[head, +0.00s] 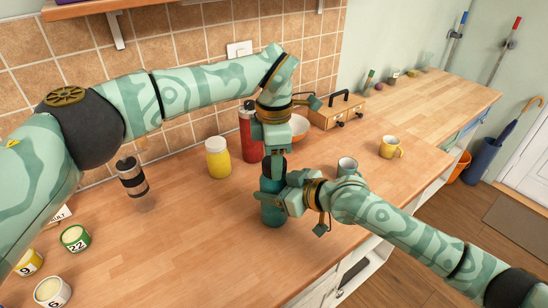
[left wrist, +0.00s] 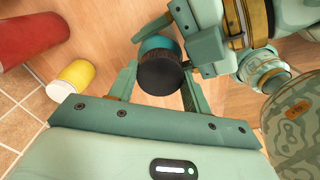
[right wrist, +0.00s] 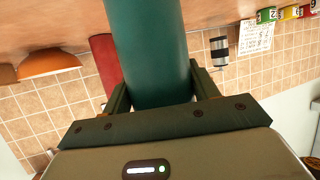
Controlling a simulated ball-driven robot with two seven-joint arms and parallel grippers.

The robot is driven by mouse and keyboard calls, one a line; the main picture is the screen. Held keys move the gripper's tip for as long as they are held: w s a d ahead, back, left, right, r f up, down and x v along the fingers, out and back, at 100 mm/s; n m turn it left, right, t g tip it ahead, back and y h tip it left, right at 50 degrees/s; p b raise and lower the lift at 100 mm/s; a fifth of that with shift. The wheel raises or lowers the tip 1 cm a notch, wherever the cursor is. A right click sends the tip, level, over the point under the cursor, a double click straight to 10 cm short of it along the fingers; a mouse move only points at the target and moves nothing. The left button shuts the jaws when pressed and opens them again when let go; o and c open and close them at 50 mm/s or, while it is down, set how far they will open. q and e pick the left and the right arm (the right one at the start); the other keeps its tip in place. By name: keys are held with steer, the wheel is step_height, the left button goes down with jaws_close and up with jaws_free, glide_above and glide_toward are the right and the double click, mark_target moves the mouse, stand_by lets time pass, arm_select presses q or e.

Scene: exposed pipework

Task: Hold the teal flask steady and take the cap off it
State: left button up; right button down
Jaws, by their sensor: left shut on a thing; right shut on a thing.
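The teal flask (head: 272,212) stands upright on the wooden worktop. My right gripper (head: 284,198) comes in from the right and is shut around its body; in the right wrist view the flask (right wrist: 150,55) sits between both fingers. My left gripper (head: 276,164) points down from above at the flask's top. In the left wrist view its fingers are shut on the round black cap (left wrist: 160,75), with teal flask body showing just beyond it. In the head view the cap is mostly hidden by the left gripper. I cannot tell whether the cap is still seated or loosened.
A red bottle (head: 248,138) and a yellow jar (head: 218,160) stand behind left. A grey mug (head: 347,166) is close behind my right gripper; a yellow mug (head: 388,148) is farther right. A striped cup (head: 131,178) stands left.

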arm_select(q)
steer(key=o, duration=1.1)
step_height(320, 180, up, 4)
steer(key=shift+r, duration=0.25)
steer(key=shift+c, duration=0.2)
steer(key=r+m, duration=0.2)
steer(key=shift+w+d+r+m, duration=0.1)
steer(key=shift+d+r+m, duration=0.15)
steer(key=shift+d+m, duration=0.15)
steer(key=shift+a+r+m, duration=0.1)
steer(key=shift+r+m, duration=0.2)
steer(key=shift+m, duration=0.6)
steer(key=m, duration=0.2)
steer(key=shift+a+r+m, duration=0.2)
steer(key=shift+m, duration=0.1)
steer(key=shift+a+f+m, duration=0.1)
steer(key=shift+f+m, duration=0.05)
steer(key=shift+m, duration=0.15)
step_height(320, 180, down, 8)
steer(key=shift+r, duration=0.15)
